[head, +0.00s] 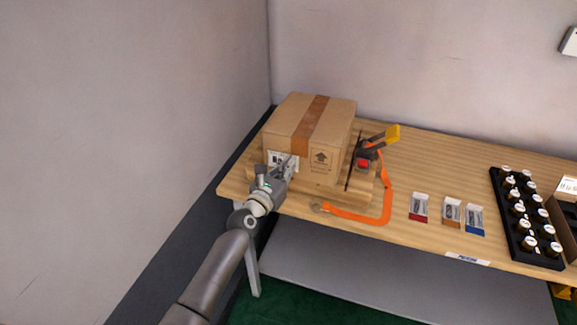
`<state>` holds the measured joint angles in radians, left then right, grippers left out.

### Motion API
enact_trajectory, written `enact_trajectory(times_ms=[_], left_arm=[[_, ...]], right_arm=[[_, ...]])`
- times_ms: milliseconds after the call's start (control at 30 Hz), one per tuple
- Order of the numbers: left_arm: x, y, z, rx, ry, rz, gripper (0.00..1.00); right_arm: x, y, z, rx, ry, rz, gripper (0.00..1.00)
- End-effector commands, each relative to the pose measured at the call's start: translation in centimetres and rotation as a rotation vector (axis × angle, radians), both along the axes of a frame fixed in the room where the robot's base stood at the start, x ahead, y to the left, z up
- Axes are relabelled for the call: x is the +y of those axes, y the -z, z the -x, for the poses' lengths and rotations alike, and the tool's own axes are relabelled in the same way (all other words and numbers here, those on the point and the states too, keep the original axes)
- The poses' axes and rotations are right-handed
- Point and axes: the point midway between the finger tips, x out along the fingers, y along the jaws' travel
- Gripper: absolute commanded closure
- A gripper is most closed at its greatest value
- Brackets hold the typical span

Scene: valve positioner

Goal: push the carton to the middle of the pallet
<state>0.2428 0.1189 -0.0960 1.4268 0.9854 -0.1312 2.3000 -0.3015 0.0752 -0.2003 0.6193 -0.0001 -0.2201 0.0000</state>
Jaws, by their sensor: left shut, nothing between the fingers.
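A brown cardboard carton (332,135) with a darker tape strip stands upright on a low wooden pallet (343,195) at the left end of the table. The carton's front face bears a white label and a printed up arrow. My left gripper (284,162) is shut and empty, its tips at the label on the carton's front face; I cannot tell whether they touch it. The gripper hides part of the label and the pallet's front left. The right gripper is not in view.
The wooden table (440,165) stands against the wall. Several small boxes (452,211) and a black rack of vials (522,215) sit farther right.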

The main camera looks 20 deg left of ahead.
Motion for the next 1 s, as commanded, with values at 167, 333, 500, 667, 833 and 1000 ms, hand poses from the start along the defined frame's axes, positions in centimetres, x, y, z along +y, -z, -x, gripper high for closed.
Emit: enact_trajectory(times_ms=[167, 333, 500, 667, 833, 1000], left_arm=[[-0.1, 0.0, -0.5, 0.000, 0.000, -0.002, 1.00], [-0.1, 0.0, -0.5, 0.000, 0.000, -0.001, 1.00], [-0.1, 0.1, -0.8, 0.000, -0.001, 0.000, 1.00], [-0.5, 0.3, -3.0, -0.003, -0.001, 0.002, 1.00], [-0.9, 0.2, -5.3, -0.002, -0.001, 0.001, 1.00], [-1.1, 0.1, -6.0, 0.000, 0.001, 0.000, 1.00]], right_arm=[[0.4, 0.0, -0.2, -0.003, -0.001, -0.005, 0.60], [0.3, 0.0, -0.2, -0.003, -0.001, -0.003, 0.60], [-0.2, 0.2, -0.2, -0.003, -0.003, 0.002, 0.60], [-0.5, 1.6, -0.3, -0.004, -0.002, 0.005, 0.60], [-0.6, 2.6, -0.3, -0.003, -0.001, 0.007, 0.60], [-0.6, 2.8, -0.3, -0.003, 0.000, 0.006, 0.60]])
